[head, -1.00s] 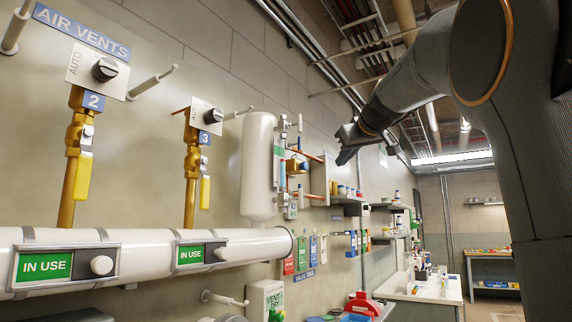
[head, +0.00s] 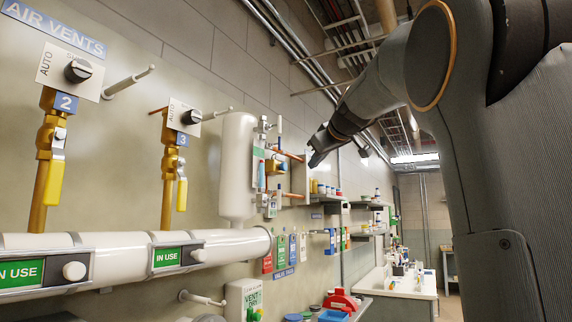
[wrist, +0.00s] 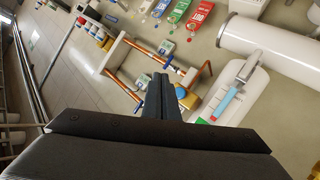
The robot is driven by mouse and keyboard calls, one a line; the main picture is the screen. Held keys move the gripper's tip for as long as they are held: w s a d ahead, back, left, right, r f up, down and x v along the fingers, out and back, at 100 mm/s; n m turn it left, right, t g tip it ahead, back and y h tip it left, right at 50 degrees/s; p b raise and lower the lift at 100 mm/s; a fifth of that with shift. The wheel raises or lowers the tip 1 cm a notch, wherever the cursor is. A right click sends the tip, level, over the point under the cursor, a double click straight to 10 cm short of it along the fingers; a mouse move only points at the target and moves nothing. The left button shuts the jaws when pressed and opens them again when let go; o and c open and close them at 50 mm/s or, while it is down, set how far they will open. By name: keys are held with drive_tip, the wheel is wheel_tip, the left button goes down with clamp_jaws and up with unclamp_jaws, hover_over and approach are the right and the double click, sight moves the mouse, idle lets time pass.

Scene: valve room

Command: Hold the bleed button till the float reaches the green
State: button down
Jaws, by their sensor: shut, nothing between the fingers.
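My gripper (head: 317,157) is shut and empty, in the air right of the white vessel in the head view. In the wrist view its closed fingers (wrist: 160,80) point at copper pipework (wrist: 202,78). The white vessel (head: 236,165) hangs on the wall and also shows in the wrist view (wrist: 255,88). A clear sight tube with blue in it (wrist: 226,104) runs along it, with a small red part near one end; the float's exact level is too small to read. A green patch (wrist: 203,121) is partly visible.
A white horizontal pipe (head: 135,255) with IN USE signs runs along the wall at left. Yellow-handled valves (head: 54,183) and pegs stick out above it. Coloured tags (head: 280,252) hang below the vessel. Shelves and a white counter (head: 400,285) stand to the right.

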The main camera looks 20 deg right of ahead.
sight(283, 167)
drive_tip(key=w+a+p, duration=0.3)
drive_tip(key=w+a, duration=0.1)
drive_tip(key=w, duration=0.1)
drive_tip(key=shift+w, duration=0.1)
idle(2.1)
drive_tip(key=shift+w+a, duration=0.2)
drive_tip(key=shift+w+a, duration=0.3)
drive_tip(key=shift+w, duration=0.1)
idle(2.6)
idle(0.4)
drive_tip(key=shift+s+d+b, duration=0.55)
drive_tip(key=shift+s, duration=0.2)
